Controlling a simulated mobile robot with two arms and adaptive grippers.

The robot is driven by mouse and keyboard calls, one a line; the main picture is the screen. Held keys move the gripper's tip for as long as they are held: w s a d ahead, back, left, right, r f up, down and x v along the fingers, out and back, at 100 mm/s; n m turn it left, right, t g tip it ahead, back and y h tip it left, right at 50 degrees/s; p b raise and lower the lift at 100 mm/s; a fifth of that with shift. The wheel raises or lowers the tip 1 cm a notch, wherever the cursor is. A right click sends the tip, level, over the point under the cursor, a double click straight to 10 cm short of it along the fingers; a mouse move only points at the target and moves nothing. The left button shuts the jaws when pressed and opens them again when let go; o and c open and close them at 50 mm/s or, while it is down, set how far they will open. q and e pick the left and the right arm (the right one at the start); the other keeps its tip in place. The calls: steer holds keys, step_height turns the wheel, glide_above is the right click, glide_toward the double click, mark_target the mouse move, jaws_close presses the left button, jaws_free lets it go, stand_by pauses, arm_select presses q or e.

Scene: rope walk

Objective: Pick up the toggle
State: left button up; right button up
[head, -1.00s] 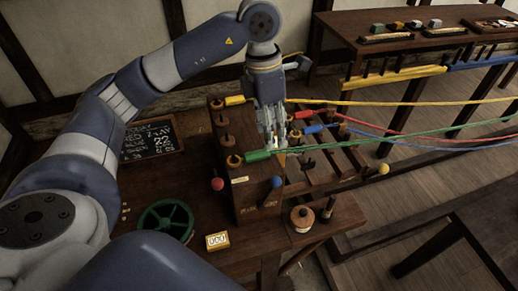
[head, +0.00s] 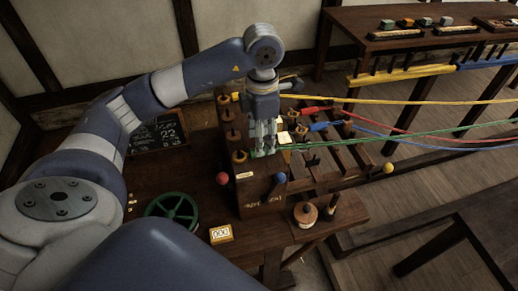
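My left gripper (head: 262,152) points straight down at the front of the wooden peg rack (head: 263,200). Its fingertips are at the left end of the green rope (head: 330,146), where a little green shows at the fingers. They largely hide the green toggle there, and I cannot tell whether they are closed on it. A red toggle (head: 311,111) and a blue toggle (head: 320,126) lie on the rack to the right, on their own ropes. A yellow toggle is partly hidden behind my arm. My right gripper is not in view.
A red ball knob (head: 222,179) and a blue ball knob (head: 280,178) stick out from the rack. A green reel (head: 172,213), a yellow-framed counter (head: 221,234) and a chalkboard (head: 158,133) are on the bench. Wooden spools stand at right.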

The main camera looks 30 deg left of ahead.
mark_target(253, 153)
arm_select(q)
steer(key=f, duration=0.1)
steer(key=f+p, duration=0.1)
steer(key=f, duration=0.1)
steer(key=shift+s+a, duration=0.1)
steer(key=shift+s, duration=0.1)
steer(key=shift+f, duration=0.4)
steer(key=shift+c, duration=0.2)
steer(key=c, duration=0.9)
steer(key=shift+c, duration=0.2)
steer(key=shift+w+r, duration=0.1)
